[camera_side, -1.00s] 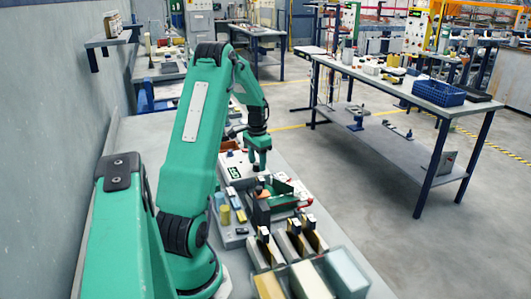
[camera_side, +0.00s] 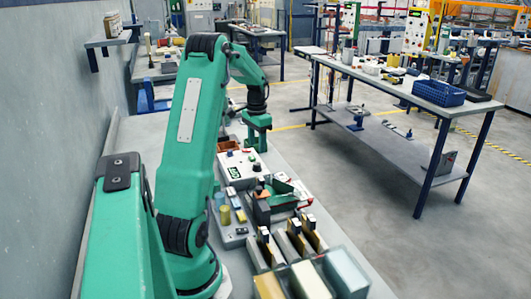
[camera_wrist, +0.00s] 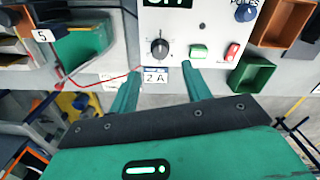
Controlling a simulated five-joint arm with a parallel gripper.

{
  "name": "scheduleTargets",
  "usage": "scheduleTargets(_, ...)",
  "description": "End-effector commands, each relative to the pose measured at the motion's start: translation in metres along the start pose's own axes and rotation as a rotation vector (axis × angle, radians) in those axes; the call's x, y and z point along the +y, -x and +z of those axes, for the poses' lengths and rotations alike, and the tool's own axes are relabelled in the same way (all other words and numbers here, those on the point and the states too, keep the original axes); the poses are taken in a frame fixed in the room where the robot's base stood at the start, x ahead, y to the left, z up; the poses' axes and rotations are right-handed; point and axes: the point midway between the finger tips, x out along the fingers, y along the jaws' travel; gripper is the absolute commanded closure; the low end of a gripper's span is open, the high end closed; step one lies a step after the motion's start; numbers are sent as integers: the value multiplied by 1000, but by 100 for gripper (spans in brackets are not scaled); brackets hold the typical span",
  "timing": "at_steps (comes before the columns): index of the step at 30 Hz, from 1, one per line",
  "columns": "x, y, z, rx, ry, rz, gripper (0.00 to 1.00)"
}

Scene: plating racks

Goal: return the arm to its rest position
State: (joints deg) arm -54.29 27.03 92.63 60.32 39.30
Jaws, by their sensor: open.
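My green arm reaches over the bench in the side view, with my gripper (camera_side: 257,142) at its end above the white control box (camera_side: 236,168). In the wrist view my gripper (camera_wrist: 160,90) shows two green fingers spread apart with nothing between them. Beyond the fingertips the control box's panel (camera_wrist: 175,20) shows a black knob (camera_wrist: 159,47), a "2 A" label, a green switch (camera_wrist: 198,51) and a red switch (camera_wrist: 232,52). The fingers appear apart from the panel.
Racks with upright plates (camera_side: 297,238) and pale blocks stand at the bench's near end. A green tray (camera_wrist: 82,46) and small bins (camera_wrist: 253,75) flank the panel. A grey wall (camera_side: 45,130) runs along the left. A side table (camera_side: 400,85) stands across the clear floor at right.

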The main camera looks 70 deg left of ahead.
Motion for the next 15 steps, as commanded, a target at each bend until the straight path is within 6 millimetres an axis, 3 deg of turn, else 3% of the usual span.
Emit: scheduleTargets(15, 2, 7, -1, 3, -2, -2, 52)
